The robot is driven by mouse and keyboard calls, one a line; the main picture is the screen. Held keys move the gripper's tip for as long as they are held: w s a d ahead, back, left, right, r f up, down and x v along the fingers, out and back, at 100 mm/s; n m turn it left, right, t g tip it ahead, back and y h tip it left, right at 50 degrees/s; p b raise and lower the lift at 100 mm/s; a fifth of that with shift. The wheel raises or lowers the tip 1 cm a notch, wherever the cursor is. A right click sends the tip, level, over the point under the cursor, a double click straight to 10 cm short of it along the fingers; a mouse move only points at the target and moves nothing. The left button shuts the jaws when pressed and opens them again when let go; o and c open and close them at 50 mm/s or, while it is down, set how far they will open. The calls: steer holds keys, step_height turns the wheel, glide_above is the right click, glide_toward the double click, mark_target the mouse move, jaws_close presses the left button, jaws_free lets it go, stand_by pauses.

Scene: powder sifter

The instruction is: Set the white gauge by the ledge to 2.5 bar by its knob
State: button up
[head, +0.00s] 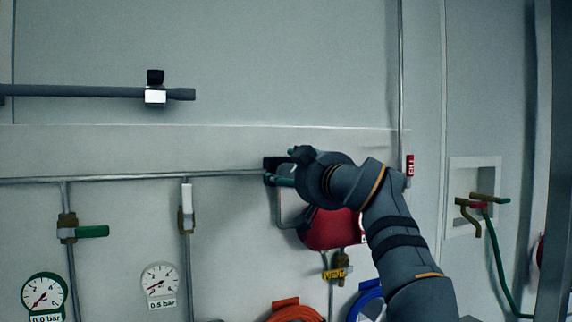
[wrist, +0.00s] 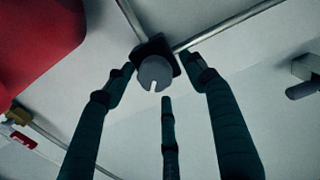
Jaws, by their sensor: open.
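The white gauge (head: 159,280) hangs on the wall at the lower left in the head view, with a label reading 0.5 bar. A round grey knob (wrist: 155,73) with a notch sits on a dark square block in the wrist view, where pipes meet. The dark block (head: 272,164) shows at the right end of the horizontal pipe in the head view. My gripper (head: 281,167) is at this block; its open fingers (wrist: 160,78) spread around the knob, left, right and below. I cannot tell whether they touch it. The knob is hidden in the head view.
A green-rimmed gauge (head: 44,293) reads 0.0 bar. A green-handled valve (head: 91,231) and a white-handled valve (head: 187,196) are on the pipes. A red rounded body (head: 330,232) is just below my gripper, also at the left in the wrist view (wrist: 40,40).

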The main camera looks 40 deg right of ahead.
steer(key=shift+w+d, duration=0.45)
steer(key=shift+w, duration=0.45)
steer(key=shift+a, duration=0.1)
steer(key=shift+s, duration=0.1)
steer(key=c, duration=1)
steer(key=shift+r, duration=0.1)
steer(key=shift+c, duration=0.2)
